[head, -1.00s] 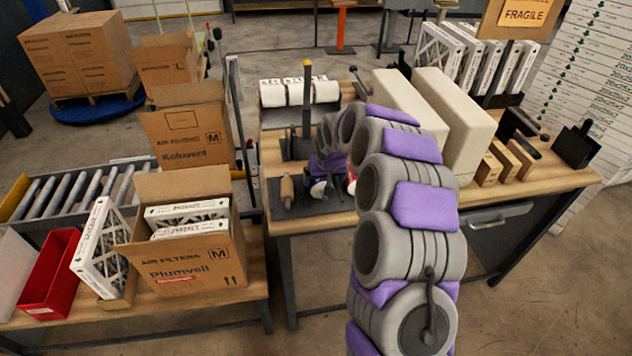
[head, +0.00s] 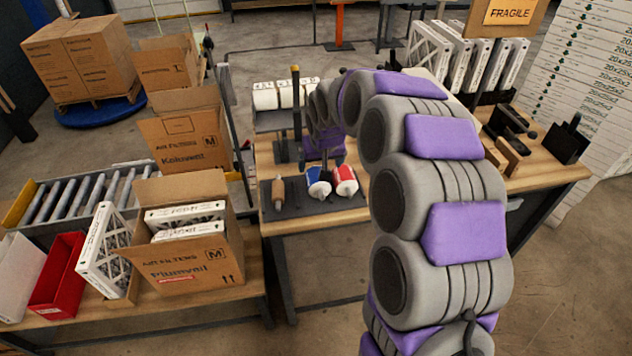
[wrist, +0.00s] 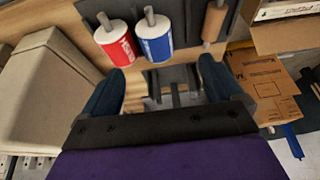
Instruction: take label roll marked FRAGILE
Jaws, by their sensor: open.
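A red-wrapped roll (head: 345,178) and a blue-wrapped roll (head: 318,182) sit side by side on a dark mat on the workbench. In the wrist view the red roll (wrist: 114,48) and the blue roll (wrist: 155,45) show pale lettering too small to read surely, so I cannot tell which is marked FRAGILE. Each has a grey rod through its white core. My gripper (wrist: 163,85) is open and empty, with both rolls beyond its fingers in the wrist view.
A large beige block (wrist: 42,95) stands close beside my gripper. A FRAGILE sign (head: 510,11) is at the back right.

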